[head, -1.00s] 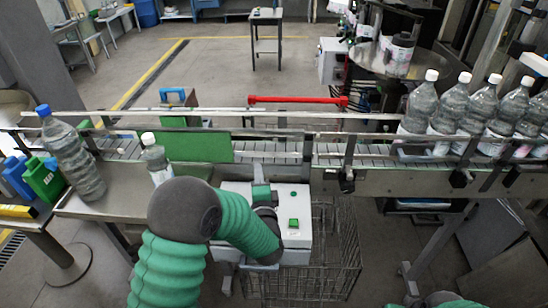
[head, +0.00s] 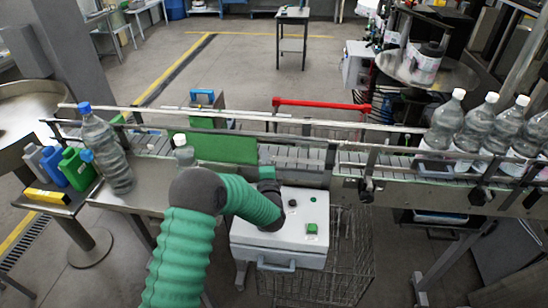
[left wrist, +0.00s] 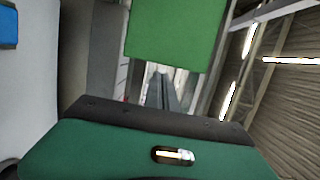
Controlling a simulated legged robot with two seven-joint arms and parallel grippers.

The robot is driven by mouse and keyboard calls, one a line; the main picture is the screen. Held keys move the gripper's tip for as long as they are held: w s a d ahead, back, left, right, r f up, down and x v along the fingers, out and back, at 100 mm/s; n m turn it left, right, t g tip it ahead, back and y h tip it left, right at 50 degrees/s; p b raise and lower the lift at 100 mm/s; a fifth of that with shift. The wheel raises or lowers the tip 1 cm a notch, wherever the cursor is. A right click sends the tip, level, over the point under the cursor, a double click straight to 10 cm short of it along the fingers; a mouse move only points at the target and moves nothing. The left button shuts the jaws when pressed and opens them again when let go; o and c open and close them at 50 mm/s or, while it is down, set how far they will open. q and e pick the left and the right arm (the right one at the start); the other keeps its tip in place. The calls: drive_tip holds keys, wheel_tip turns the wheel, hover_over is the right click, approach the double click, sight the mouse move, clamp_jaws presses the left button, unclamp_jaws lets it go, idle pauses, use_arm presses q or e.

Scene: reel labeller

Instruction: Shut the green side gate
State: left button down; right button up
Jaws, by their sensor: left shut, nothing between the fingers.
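The green side gate (head: 224,147) is a flat green panel standing along the near side of the conveyor, left of the picture's middle. In the left wrist view a green panel (left wrist: 176,32), apparently the gate, hangs in the upper middle. My left gripper (head: 266,174) is shut and empty, just below and right of the panel's right end in the head view. A small space shows between them there; I cannot tell whether they touch. Part of my left gripper's fingers is hidden by the wrist. My right gripper is not in view.
A white control box (head: 282,232) with a green button stands under my left wrist. A small bottle (head: 184,152) and a tilted blue-capped bottle (head: 106,150) stand left. Several bottles (head: 440,125) line the conveyor (head: 300,160) at right. A red bar (head: 320,104) lies behind it.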

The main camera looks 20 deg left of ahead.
sight(236, 152)
use_arm(q)
drive_tip(key=a, duration=0.3)
drive_tip(key=s+a+b, duration=0.1)
drive_tip(key=a, duration=0.2)
drive_tip(key=s+a, duration=0.1)
drive_tip(key=a, duration=0.2)
drive_tip(key=shift+a+b, duration=0.1)
drive_tip(key=shift+b, duration=0.25)
drive_tip(key=shift+s+a, duration=0.15)
drive_tip(key=shift+a, duration=0.25)
drive_tip(key=shift+d, duration=0.25)
drive_tip(key=shift+f, duration=0.1)
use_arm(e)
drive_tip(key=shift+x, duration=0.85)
